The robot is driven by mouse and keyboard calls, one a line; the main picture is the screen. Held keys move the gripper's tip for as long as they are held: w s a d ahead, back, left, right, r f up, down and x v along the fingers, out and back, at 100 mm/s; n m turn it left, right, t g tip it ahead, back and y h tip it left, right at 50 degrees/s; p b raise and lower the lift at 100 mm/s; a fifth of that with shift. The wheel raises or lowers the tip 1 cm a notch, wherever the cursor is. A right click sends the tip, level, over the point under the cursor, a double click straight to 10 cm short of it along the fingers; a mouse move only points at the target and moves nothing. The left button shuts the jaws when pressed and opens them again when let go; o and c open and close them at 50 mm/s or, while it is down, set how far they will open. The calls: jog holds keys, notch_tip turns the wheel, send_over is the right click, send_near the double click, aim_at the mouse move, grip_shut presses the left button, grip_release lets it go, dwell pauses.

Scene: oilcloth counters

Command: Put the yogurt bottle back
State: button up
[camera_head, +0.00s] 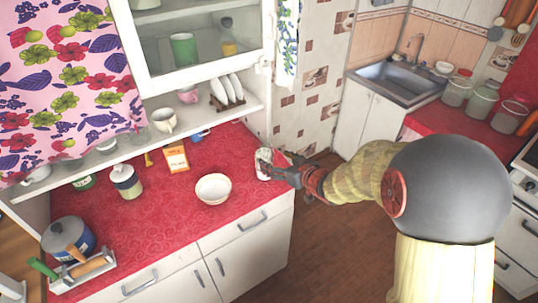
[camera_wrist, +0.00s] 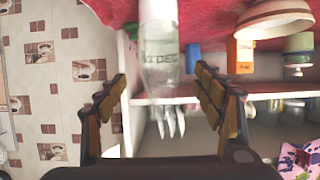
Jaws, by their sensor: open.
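A pale bottle with dark lettering, which looks like the yogurt bottle (camera_wrist: 160,48), shows in the wrist view against the red counter. It lies in line with the gap between my fingers, and I see no finger touching it. In the head view a whitish shape at the counter's right end (camera_head: 263,160) seems to be the same bottle, partly hidden by my gripper (camera_head: 288,172). My gripper is open, with one finger on each side of the gap (camera_wrist: 163,95) in the wrist view.
A white bowl (camera_head: 213,189) stands left of my gripper on the red counter (camera_head: 150,225). An orange box (camera_head: 175,157), a jar (camera_head: 126,181) and a pot (camera_head: 68,238) stand farther left. Above are a shelf with a plate rack (camera_head: 226,92) and a glass-fronted cabinet (camera_head: 198,45).

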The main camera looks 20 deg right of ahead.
jog(key=s+d+r+m+g+h, duration=0.25)
jog(key=s+d+r+h, duration=0.35)
jog(key=s+r, duration=0.55)
jog(key=s+a+r+g+y, duration=0.1)
jog(key=s+a, duration=0.3)
jog(key=s, duration=0.7)
jog(key=s+a+m+g, duration=0.1)
jog(key=s+a+g, duration=0.2)
jog(key=s, duration=0.8)
jog(key=shift+a+r+g+y, duration=0.35)
jog(key=shift+a+r+y, duration=0.05)
jog(key=shift+a, duration=0.3)
jog(key=shift+s, duration=0.1)
jog(key=shift+c, duration=0.8)
